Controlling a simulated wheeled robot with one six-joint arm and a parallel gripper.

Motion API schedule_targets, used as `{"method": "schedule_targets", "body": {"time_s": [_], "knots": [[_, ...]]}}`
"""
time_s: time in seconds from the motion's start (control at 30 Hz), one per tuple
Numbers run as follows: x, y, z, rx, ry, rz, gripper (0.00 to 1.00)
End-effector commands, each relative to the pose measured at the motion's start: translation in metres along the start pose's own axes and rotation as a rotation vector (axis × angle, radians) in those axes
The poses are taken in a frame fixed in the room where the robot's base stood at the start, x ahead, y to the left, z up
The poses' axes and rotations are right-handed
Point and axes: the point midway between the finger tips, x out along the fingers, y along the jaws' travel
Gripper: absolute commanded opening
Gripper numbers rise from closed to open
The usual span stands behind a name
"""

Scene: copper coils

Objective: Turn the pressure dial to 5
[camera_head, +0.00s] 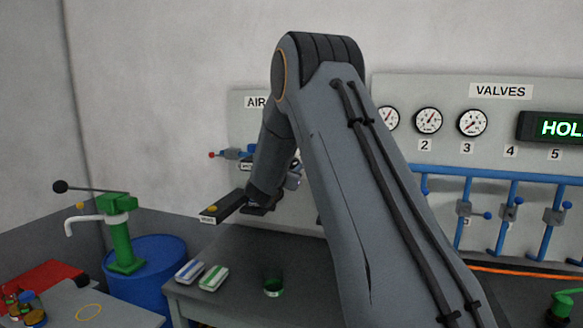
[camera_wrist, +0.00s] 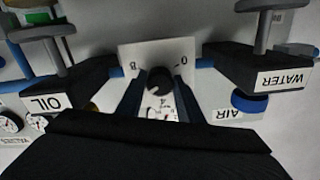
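The pressure dial shows in the wrist view as a black round knob (camera_wrist: 160,81) on a white plate (camera_wrist: 140,50). The scale appears upside down, with 8 at the left, 0 at the right and 4 below the knob. I cannot make out clearly where the knob points. My gripper (camera_wrist: 160,90) has its two dark fingers apart, one on each side of the knob. I cannot see contact with it. In the head view my arm covers the dial, and the gripper is mostly hidden.
Boxes labelled OIL (camera_wrist: 50,92) and WATER (camera_wrist: 268,75) jut out on either side of the dial. A blue knob (camera_wrist: 250,102) sits by the AIR label.

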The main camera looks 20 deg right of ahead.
Motion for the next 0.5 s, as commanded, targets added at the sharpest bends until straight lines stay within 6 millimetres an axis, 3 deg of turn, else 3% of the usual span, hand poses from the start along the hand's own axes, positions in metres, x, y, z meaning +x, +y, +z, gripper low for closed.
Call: {"method": "schedule_targets", "body": {"time_s": [0.03, 0.13, 0.5], "knots": [[-0.0001, 0.0, -0.0001, 0.0, 0.0, 0.0, 0.24], [-0.0001, 0.0001, -0.0001, 0.0, 0.0, 0.0, 0.1], [-0.0001, 0.0003, -0.0001, -0.082, 0.0, 0.001, 0.1]]}}
